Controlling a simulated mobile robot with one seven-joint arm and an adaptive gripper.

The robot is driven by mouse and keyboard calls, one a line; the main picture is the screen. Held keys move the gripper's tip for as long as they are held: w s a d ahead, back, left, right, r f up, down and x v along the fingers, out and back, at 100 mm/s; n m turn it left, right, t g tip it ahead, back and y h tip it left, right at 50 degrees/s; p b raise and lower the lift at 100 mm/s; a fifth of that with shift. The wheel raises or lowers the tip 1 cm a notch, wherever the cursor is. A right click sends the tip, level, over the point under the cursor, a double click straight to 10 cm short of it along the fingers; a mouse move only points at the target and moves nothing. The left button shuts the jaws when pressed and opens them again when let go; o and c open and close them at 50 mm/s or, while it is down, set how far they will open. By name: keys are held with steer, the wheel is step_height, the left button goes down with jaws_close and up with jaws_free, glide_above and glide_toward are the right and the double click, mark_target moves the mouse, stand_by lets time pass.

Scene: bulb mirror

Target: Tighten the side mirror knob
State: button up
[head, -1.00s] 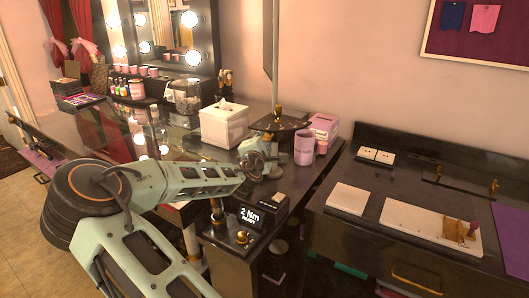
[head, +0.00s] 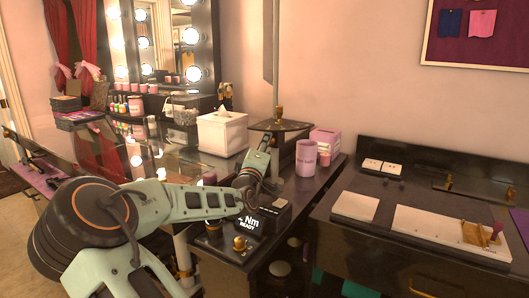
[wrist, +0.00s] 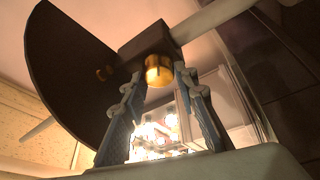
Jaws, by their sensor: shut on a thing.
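In the head view my gripper (head: 264,150) is just under the base, and the knob is hard to make out there.
A lit mirror (head: 160,40) is behind. White plates (head: 355,205) lie on the right table.

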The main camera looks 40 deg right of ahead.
steer(key=shift+m, duration=0.3)
steer(key=o, duration=1.2)
steer(key=shift+c, duration=0.2)
steer(key=shift+v, duration=6.05)
steer(key=shift+f, duration=0.1)
